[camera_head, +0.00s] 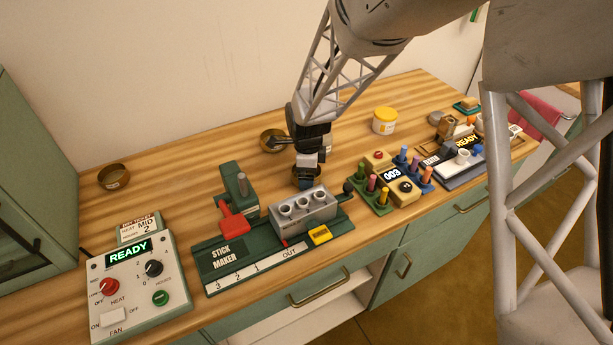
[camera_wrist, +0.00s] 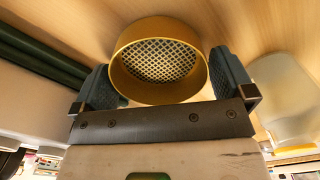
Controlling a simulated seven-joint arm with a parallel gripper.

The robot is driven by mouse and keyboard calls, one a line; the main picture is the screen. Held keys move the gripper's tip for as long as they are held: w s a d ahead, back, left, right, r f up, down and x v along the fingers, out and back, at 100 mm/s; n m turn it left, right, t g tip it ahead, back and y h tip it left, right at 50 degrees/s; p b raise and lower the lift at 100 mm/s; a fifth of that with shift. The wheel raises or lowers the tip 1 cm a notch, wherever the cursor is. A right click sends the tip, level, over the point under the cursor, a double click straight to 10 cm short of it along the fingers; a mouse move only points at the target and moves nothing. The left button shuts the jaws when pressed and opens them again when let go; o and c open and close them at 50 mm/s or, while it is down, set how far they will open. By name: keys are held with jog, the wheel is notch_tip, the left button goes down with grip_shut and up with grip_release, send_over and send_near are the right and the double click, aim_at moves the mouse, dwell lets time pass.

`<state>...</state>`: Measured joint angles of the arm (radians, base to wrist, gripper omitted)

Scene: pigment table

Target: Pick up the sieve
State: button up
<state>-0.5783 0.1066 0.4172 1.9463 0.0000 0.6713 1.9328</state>
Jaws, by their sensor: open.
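The sieve (camera_wrist: 160,60), a round brass-coloured ring with a wire mesh, sits between my gripper's two fingers in the wrist view. My gripper (camera_wrist: 166,85) is open, with one dark ridged finger on each side of the ring. The left finger is very close to the ring; I cannot tell if it touches. In the head view my gripper (camera_head: 304,182) is low over the table behind the stick maker (camera_head: 225,255). It covers much of the sieve there, leaving part of the brown rim (camera_head: 319,171) in view.
The stick maker's grey block (camera_head: 304,209) and green press (camera_head: 238,187) stand close in front. A brass bowl (camera_head: 272,140) is just behind my gripper, and a yellow-white tub (camera_head: 384,121) is behind right. Another brass ring (camera_head: 114,177) lies far left, with clear wood around it.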

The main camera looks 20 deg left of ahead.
jog(key=shift+f, duration=0.25)
jog(key=shift+c, duration=0.5)
jog(key=c, duration=0.6)
jog(key=shift+r, duration=5)
